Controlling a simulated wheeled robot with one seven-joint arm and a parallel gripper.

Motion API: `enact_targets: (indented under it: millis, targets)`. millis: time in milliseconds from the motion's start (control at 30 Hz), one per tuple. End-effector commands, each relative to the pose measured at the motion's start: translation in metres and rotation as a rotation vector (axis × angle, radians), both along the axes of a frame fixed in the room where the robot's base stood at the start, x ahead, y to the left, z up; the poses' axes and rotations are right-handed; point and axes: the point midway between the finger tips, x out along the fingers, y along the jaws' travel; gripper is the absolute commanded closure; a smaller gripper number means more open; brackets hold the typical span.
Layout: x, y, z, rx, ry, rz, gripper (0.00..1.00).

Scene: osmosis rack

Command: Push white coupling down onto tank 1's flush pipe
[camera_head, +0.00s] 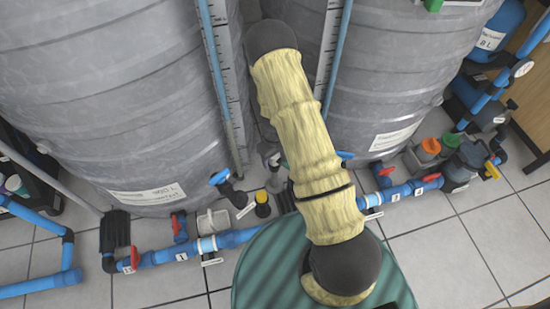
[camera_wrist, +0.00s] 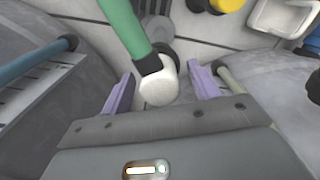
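In the wrist view a white rounded piece, likely the white coupling (camera_wrist: 158,88), sits between the purple fingers of my gripper (camera_wrist: 161,74). A green pipe (camera_wrist: 122,22) with a black collar meets it from above. Gaps show on both sides, so the fingers are apart and do not appear to press on it. Its lower end is hidden, and I cannot tell how it sits on any flush pipe. In the head view my arm covers the gripper and coupling. Tank 1 appears to be the left grey tank (camera_head: 110,90).
A second grey tank (camera_head: 385,90) stands at right. Blue pipes with red valves (camera_head: 180,252) run along the tiled floor. A yellow cap (camera_head: 262,197) stands near the arm, and also shows in the wrist view (camera_wrist: 228,5).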

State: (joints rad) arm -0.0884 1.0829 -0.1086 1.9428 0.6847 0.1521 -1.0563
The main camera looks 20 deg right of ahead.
Motion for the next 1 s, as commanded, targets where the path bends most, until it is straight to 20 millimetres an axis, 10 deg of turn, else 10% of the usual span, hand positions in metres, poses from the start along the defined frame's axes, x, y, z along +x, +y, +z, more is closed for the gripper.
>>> enact_targets:
  millis: [233,633,1000]
  targets:
    - [0.0,0.0,0.0,0.0,0.0,0.0,0.85]
    - [0.0,0.0,0.01,0.0,-0.001,0.0,0.85]
    - [0.001,0.0,0.077,0.0,-0.002,0.001,0.85]
